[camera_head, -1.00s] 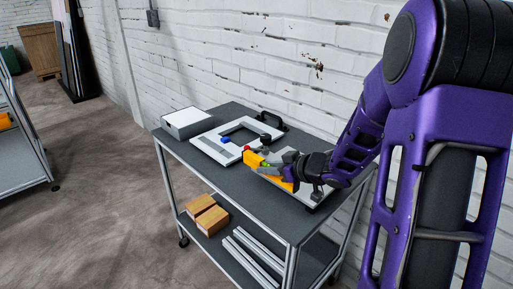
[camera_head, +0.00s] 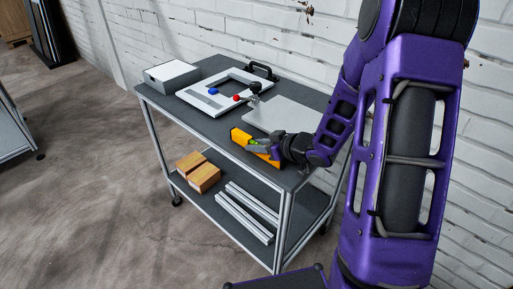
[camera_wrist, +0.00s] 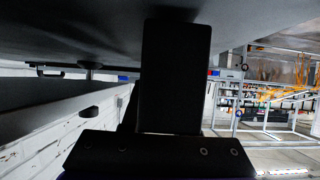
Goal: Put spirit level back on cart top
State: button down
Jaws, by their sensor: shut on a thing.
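The yellow-orange spirit level (camera_head: 241,138) shows in the head view at the front edge of the cart's dark grey top (camera_head: 201,113). My gripper (camera_head: 262,148) is shut on the level around its middle and hides part of it. The level lies roughly along the front edge, low over the top; I cannot tell whether it touches the surface. In the wrist view a dark block fills the middle, and the level cannot be made out there.
A light flat plate (camera_head: 285,114) lies just behind my gripper. A white frame (camera_head: 203,99) with blue and red knobs and a grey-white box (camera_head: 172,76) stand further left. The lower shelf holds wooden blocks (camera_head: 204,177) and metal profiles (camera_head: 245,217). A white brick wall (camera_head: 230,36) runs behind.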

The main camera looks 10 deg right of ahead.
jog(key=shift+f, duration=0.1)
jog(key=c, duration=0.7)
grip_release()
jog(key=shift+f, duration=0.1)
jog(key=shift+r, duration=0.25)
jog(key=p+v, duration=0.2)
jog(key=v, duration=1)
jog(key=shift+f+p, duration=0.2)
jog(key=shift+p, duration=0.2)
